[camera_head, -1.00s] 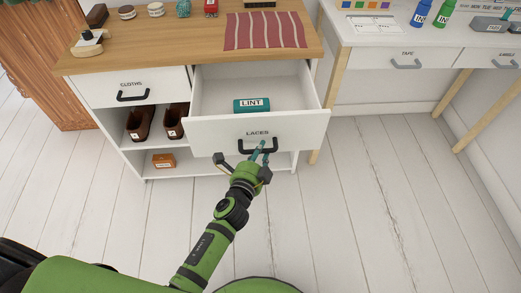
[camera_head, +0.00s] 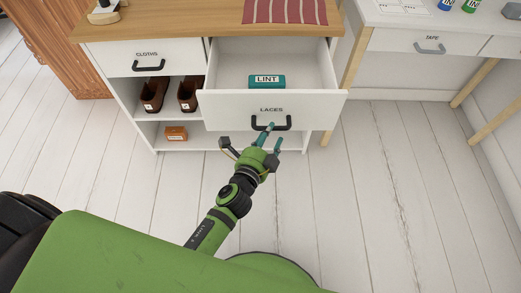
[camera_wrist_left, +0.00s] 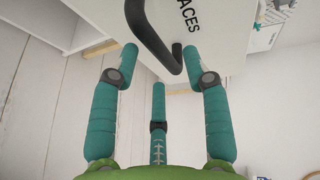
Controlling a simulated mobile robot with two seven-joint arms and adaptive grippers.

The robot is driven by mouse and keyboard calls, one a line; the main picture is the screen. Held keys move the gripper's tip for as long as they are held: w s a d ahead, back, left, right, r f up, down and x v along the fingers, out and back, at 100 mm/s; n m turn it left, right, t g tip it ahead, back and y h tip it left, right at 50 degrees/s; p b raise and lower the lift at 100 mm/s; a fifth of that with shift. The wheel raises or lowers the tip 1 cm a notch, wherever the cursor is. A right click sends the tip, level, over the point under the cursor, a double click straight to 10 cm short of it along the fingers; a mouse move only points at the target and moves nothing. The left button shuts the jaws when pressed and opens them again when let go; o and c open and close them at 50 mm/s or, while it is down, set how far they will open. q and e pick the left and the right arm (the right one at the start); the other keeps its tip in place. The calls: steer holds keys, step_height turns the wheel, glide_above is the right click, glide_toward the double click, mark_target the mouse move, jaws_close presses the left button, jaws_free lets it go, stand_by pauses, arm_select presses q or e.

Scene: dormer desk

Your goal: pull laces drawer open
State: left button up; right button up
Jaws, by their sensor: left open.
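The laces drawer (camera_head: 230,107) stands pulled out of the white cabinet, its inside showing. Its front carries the label LACES and a black bar handle (camera_head: 287,125). A teal LINT box (camera_head: 267,82) lies inside. My left gripper (camera_head: 258,139) is open just in front of and below the handle, with its teal fingers spread. In the left wrist view the handle (camera_wrist_left: 152,38) curves down between the two upper fingers of the gripper (camera_wrist_left: 160,62), which are not closed on it. Whether a finger touches the handle I cannot tell. My right gripper is not in view.
The shut CLOTHS drawer (camera_head: 108,59) is at the left. Brown shoes (camera_head: 153,95) and an orange box (camera_head: 176,133) stand on the shelves below. A white desk (camera_head: 389,39) with a TAPE drawer is at the right. The plank floor in front is clear.

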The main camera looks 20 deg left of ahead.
arm_select(q)
steer(key=v, duration=0.8)
steer(key=shift+s, duration=0.2)
steer(key=s+a+f+n+g+p, duration=0.1)
steer(key=s+f+n+g+p, duration=0.3)
steer(key=f, duration=0.6)
steer(key=s+a+f+n+g+p, duration=0.25)
steer(key=s+f, duration=0.35)
steer(key=f, duration=0.5)
steer(key=s+a+f+n+g+p, duration=0.1)
steer(key=s+a+f+n+g, duration=0.1)
steer(key=s, duration=0.5)
steer(key=s+a+f+n+g+y+p, duration=0.1)
steer(key=s+a+f+n+g, duration=0.2)
steer(key=s, duration=0.5)
steer(key=s+a+f+n+g+y+p, duration=0.1)
steer(key=s+a+f+n+g, duration=0.1)
steer(key=s, duration=0.5)
step_height(320, 180, down, 3)
steer(key=shift+s+a+n+g, duration=0.2)
steer(key=shift+a+n+g, duration=0.3)
steer(key=shift+n, duration=0.75)
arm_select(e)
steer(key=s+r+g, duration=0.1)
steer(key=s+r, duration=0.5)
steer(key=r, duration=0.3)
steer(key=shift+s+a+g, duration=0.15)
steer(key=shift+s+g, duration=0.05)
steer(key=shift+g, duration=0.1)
